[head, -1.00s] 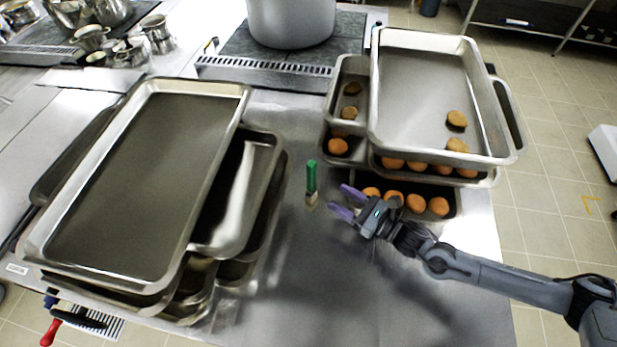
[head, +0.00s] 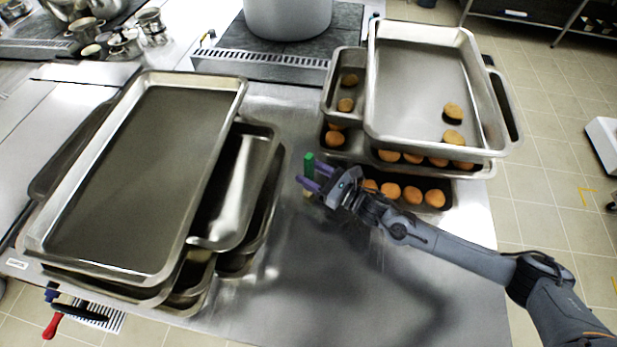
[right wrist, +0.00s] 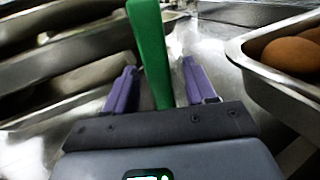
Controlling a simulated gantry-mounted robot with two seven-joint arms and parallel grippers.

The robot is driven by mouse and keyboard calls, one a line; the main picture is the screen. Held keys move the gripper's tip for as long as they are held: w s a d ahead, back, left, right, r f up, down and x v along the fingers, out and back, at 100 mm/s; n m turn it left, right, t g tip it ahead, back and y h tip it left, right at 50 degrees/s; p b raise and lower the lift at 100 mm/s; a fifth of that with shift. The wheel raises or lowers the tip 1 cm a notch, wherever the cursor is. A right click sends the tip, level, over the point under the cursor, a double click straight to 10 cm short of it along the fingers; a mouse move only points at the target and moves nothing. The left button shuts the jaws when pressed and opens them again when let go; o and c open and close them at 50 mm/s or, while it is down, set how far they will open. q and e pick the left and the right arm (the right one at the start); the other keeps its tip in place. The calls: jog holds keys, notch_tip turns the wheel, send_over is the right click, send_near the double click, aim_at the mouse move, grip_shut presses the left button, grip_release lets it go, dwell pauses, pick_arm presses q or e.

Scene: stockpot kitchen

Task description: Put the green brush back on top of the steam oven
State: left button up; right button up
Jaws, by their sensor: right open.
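The green brush (head: 309,160) stands upright on the steel worktop between the two groups of trays. Its green handle is up, and its lower part is partly hidden behind my gripper in the head view. My right gripper (head: 306,184) is open at the brush. In the right wrist view the green handle (right wrist: 150,50) stands between the two purple fingers (right wrist: 160,88), with gaps visible on both sides. My left gripper is not in view. I cannot tell which thing here is the steam oven.
Stacked steel trays (head: 60,215) fill the left of the worktop (head: 290,290). More trays (head: 375,100) with round brown pieces stand at the right, close to my right gripper. A large pot (head: 288,18) stands on a stove behind. The front middle of the worktop is clear.

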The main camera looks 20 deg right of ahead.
jog(key=shift+w+a, duration=0.3)
jog(key=shift+w, duration=0.15)
jog(key=shift+c, duration=0.4)
grip_shut()
jog(key=shift+r, duration=0.1)
